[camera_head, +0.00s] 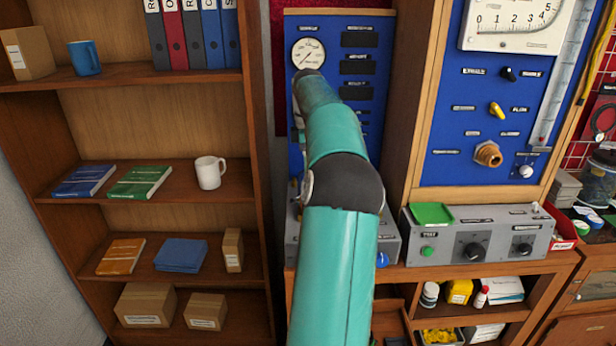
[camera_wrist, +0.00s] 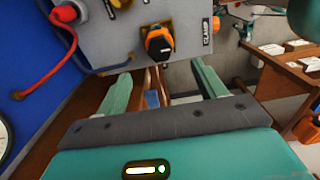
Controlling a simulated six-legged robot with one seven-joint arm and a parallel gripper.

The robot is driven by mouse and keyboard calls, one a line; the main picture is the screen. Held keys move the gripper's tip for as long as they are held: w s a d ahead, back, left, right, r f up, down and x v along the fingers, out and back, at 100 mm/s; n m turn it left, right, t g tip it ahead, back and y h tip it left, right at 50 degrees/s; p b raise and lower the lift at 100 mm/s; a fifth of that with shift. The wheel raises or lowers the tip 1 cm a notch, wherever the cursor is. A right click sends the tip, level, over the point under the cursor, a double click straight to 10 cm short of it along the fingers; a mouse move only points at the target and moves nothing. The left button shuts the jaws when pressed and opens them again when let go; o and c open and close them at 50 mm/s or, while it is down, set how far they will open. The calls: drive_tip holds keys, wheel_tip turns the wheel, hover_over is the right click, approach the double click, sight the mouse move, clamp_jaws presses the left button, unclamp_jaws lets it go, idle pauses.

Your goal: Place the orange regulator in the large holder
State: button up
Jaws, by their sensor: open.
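In the wrist view, my gripper (camera_wrist: 161,72) is open, its two green fingers wide apart with nothing between them. A black and orange knob-like part (camera_wrist: 158,41) sits on a grey panel just above and beyond the fingertips, apart from them. I cannot tell whether it is the orange regulator. In the head view, my teal arm reaches up across the blue gauge panel (camera_head: 371,106), and my gripper is hidden. I cannot make out the large holder in either view.
A grey control box (camera_head: 476,235) with a green tray (camera_head: 431,213) stands at right, below a blue panel with a brass fitting (camera_head: 488,154). A wooden shelf (camera_head: 205,188) with a white mug (camera_head: 210,172) and books is at left. A red cable (camera_wrist: 45,75) hangs in the wrist view.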

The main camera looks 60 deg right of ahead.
drive_tip(key=shift+r, duration=0.3)
drive_tip(key=w+a+r+h, duration=0.15)
drive_tip(key=w+a, duration=0.35)
drive_tip(key=a, duration=0.5)
drive_tip(key=w+a+r+m, duration=0.15)
drive_tip(key=w+a, duration=0.25)
drive_tip(key=a, duration=0.6)
drive_tip(key=w+a+r+h, duration=0.15)
drive_tip(key=w+a, duration=0.35)
drive_tip(key=a, duration=0.6)
drive_tip(key=s+a+f+m+t, duration=0.1)
drive_tip(key=s+a+t, duration=0.15)
drive_tip(key=a, duration=0.55)
drive_tip(key=s+a+f+m+t, duration=0.1)
drive_tip(key=s+a, duration=0.2)
drive_tip(key=a, duration=0.6)
drive_tip(key=s+a+f+m+t+y, duration=0.2)
drive_tip(key=s+a+f+y, duration=0.1)
drive_tip(key=s+a+f, duration=0.4)
drive_tip(key=s+a, duration=0.2)
drive_tip(key=shift+a, duration=0.4)
